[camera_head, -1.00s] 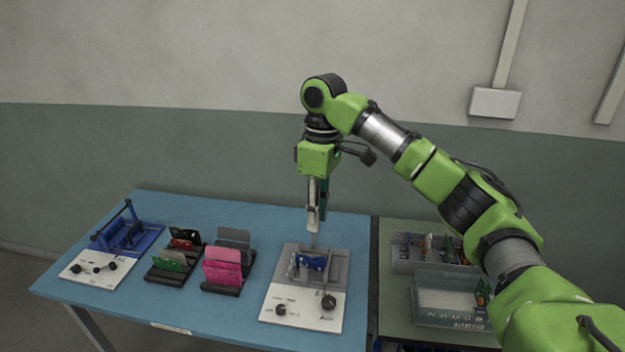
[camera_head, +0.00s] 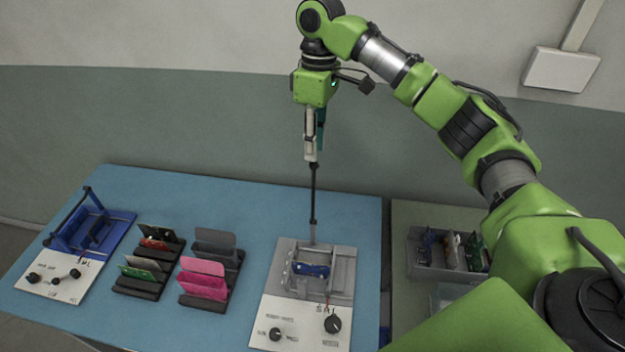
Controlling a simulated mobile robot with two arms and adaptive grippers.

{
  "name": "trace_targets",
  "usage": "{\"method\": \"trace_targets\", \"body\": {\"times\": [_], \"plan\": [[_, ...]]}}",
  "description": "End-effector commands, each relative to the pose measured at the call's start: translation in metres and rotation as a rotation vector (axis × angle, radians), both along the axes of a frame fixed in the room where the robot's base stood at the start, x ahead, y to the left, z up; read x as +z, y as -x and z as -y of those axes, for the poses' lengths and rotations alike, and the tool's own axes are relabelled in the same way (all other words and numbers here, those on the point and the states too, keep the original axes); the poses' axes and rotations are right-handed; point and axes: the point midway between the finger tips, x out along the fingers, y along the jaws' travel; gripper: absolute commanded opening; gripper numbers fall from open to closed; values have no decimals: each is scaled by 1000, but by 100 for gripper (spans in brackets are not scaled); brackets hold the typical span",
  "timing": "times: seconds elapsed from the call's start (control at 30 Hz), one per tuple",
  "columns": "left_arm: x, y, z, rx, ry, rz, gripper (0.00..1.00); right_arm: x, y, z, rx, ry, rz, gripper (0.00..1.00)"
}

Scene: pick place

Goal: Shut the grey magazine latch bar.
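The grey magazine (camera_head: 342,268) stands on the blue table, right of centre, with a white panel (camera_head: 300,322) in front. A blue piece (camera_head: 311,270) lies in it. My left gripper is not in view.
A blue fixture (camera_head: 118,222) with its own raised dark bar (camera_head: 66,215) stands at far left. Two dark racks hold red, green, grey and pink cards (camera_head: 203,278). A grey parts bin (camera_head: 440,268) sits on the right-hand table. The blue table's back is clear.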

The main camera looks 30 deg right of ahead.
Motion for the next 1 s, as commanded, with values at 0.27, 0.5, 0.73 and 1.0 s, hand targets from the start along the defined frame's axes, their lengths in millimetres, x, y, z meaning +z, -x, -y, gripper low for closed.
{"method": "trace_targets", "body": {"times": [0.27, 0.5, 0.73, 1.0], "plan": [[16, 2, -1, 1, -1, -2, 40, -54, 6, -3, 0, 3, -6, 23], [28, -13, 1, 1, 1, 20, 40, -100, 9, -7, 0, 1, -4, 23], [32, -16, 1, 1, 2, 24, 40, -122, 10, -9, 1, 1, -1, 23], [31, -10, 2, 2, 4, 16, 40, -125, 9, -9, 0, 1, 1, 23]]}}
